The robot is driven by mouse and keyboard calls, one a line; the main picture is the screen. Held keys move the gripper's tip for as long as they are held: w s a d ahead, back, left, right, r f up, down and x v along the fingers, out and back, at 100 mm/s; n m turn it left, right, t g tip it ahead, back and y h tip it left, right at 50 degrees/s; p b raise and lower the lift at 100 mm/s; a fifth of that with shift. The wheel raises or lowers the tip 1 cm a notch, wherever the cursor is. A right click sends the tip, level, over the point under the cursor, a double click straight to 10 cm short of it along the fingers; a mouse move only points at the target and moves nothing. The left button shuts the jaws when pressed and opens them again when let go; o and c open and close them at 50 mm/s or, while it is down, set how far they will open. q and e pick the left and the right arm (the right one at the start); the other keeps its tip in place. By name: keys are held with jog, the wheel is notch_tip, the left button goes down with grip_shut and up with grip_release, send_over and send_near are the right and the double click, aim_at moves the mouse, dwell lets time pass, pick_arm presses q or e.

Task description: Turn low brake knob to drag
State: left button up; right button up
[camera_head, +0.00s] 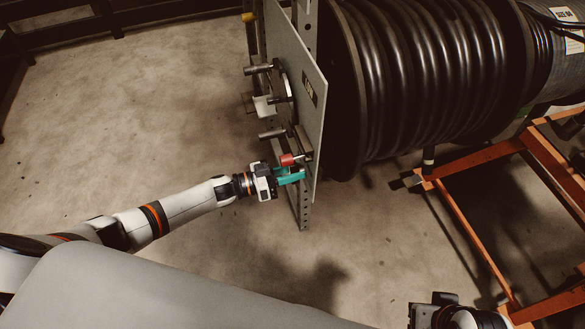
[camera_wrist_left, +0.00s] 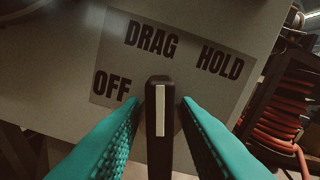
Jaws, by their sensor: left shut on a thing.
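In the left wrist view, a black brake knob (camera_wrist_left: 160,145) with a pale pointer stripe stands between the two teal fingers of my left gripper (camera_wrist_left: 160,125). The gripper is shut on it. The stripe points up the picture at the word DRAG on the label plate (camera_wrist_left: 190,75); OFF is to its left and HOLD to its right. In the head view my left gripper (camera_head: 291,176) is at the lower part of the grey panel (camera_head: 306,100), just below a red-ended part (camera_head: 287,160). The knob is hard to make out there.
A large reel of black hose (camera_head: 420,75) stands behind the panel. Metal pegs (camera_head: 259,69) stick out of the panel's front. An orange frame (camera_head: 470,165) is at the right. Part of my right arm shows at the bottom right, without visible fingers. The floor at left is clear.

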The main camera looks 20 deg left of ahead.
pick_arm(q)
jog(key=shift+n+p, duration=0.3)
jog(key=shift+n, duration=0.8)
pick_arm(e)
jog(key=shift+r, duration=0.4)
pick_arm(q)
jog(key=shift+a+f, duration=0.1)
jog(key=o, duration=0.6)
